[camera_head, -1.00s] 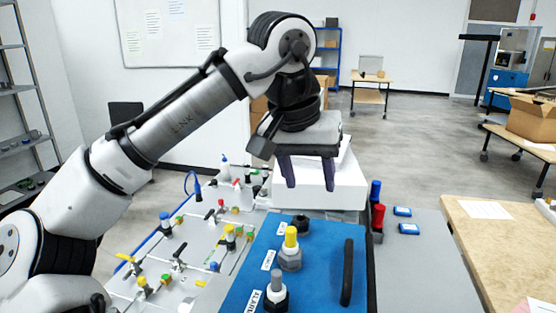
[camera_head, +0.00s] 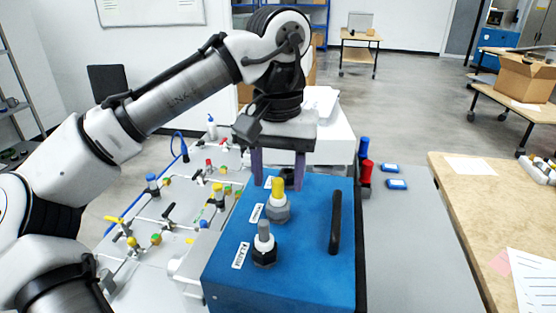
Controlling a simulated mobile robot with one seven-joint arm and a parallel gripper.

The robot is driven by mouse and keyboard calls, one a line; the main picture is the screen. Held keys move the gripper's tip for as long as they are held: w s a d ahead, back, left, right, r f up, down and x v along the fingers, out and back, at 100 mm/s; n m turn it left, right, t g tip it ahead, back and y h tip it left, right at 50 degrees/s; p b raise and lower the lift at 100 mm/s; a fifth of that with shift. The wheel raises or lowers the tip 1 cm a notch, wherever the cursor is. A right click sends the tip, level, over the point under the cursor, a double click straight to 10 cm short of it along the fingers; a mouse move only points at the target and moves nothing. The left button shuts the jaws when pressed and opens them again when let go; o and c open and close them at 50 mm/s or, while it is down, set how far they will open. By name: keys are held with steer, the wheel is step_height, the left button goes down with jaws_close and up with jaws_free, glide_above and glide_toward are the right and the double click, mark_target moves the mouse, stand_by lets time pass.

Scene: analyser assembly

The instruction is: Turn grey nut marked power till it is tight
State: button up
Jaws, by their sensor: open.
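A blue box (camera_head: 310,235) carries a row of three connectors, each beside a white label. The middle one is a grey nut (camera_head: 276,210) with a yellow plug (camera_head: 278,188) rising from it. Its label (camera_head: 257,213) is too small to read surely. The near connector (camera_head: 264,246) has a dark nut and a grey plug, and its label (camera_head: 241,255) seems to read ALARM. The far connector (camera_head: 288,178) is dark and partly hidden. My gripper (camera_head: 278,184) points down, open, with purple fingers either side of the yellow plug's top in the picture. Contact cannot be told.
A black handle (camera_head: 335,222) stands on the box's right. A panel of valves and tubing (camera_head: 165,225) lies to the left. Blue (camera_head: 363,147) and red (camera_head: 366,173) cylinders stand behind at right. A wooden table (camera_head: 475,215) is at the right.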

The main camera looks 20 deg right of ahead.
mark_target(278, 195)
steer(key=shift+f+b, duration=1.2)
steer(key=shift+f, duration=1.55)
